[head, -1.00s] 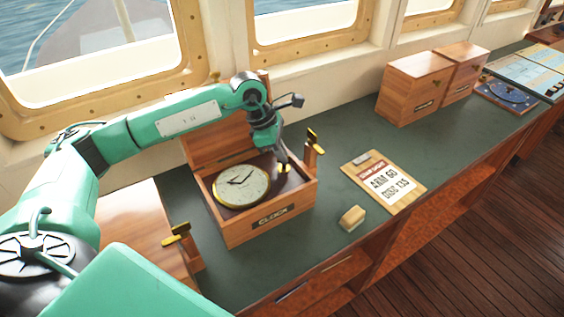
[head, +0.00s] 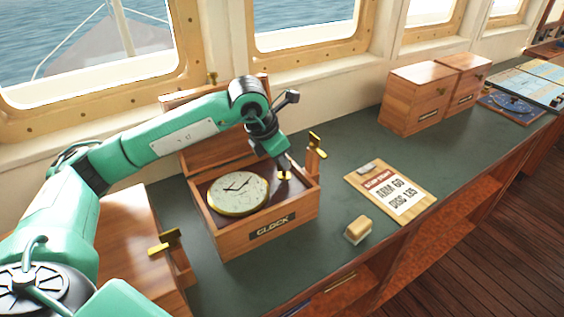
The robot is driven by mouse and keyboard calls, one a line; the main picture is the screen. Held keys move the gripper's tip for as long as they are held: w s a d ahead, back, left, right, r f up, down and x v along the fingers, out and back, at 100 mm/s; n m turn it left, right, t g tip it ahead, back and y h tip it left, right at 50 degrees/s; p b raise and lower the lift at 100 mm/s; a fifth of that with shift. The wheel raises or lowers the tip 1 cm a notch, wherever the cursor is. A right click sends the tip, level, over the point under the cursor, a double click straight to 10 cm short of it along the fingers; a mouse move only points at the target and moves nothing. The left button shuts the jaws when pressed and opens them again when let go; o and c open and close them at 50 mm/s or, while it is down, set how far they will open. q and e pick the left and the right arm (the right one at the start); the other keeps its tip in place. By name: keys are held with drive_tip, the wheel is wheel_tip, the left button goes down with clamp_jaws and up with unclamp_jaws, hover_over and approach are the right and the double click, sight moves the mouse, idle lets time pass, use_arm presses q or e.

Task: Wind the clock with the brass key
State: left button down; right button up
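The clock (head: 238,193) has a cream dial with dark hands and a brass rim. It lies face up inside an open wooden box (head: 228,240) labelled CLOCK, whose lid (head: 205,150) is raised at the back. My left gripper (head: 284,168) points down into the box's right part, to the right of the dial. A small brass piece (head: 285,176), perhaps the key, shows right at its fingertips. The fingers are too small and dark to tell whether they are shut on it. My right gripper is not in view.
Brass-topped wooden posts stand right of the box (head: 316,148) and at its front left (head: 166,242). A clipboard (head: 391,192) and a pale-topped block (head: 358,229) lie to the right. Two wooden cabinets (head: 412,106) stand farther back. Green counter between them is clear.

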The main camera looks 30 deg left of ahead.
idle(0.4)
use_arm(q)
drive_tip(key=c, duration=1.6)
unclamp_jaws()
